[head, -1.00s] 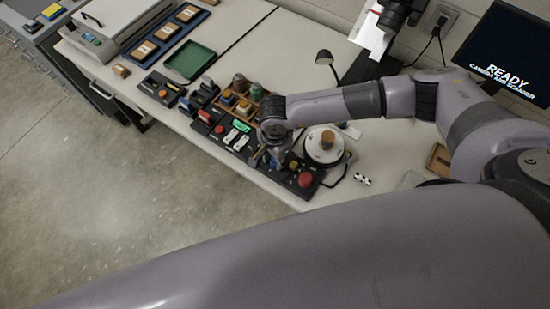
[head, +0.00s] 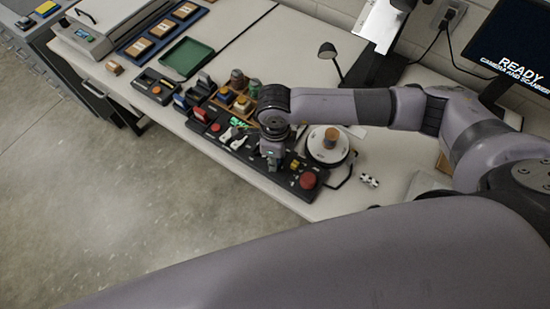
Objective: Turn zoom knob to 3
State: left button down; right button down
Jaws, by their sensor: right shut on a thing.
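The black control panel (head: 238,153) lies along the front edge of the bench, with a large red button (head: 308,181) at its right end. My right gripper (head: 272,163) points down onto the panel, left of the red button. It is shut on a knob there, which the fingers and wrist hide. The knob's pointer and the number it stands at cannot be read. My left gripper is not in view.
White switches (head: 230,134) and a small red button (head: 215,127) sit left of the gripper. A round white turntable (head: 328,157) stands close on the right. Behind are a green tray (head: 188,57), a lamp (head: 328,50) and a screen reading READY (head: 518,64).

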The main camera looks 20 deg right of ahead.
jog(key=shift+w+m+b, duration=0.1)
jog(key=shift+m+b, duration=0.6)
jog(key=shift+m, duration=1.3)
jog(key=shift+r, duration=0.1)
jog(key=c, duration=1.6)
grip_release()
jog(key=shift+r, duration=0.2)
notch_tip(320, 180, up, 12)
jog(key=shift+f, duration=0.25)
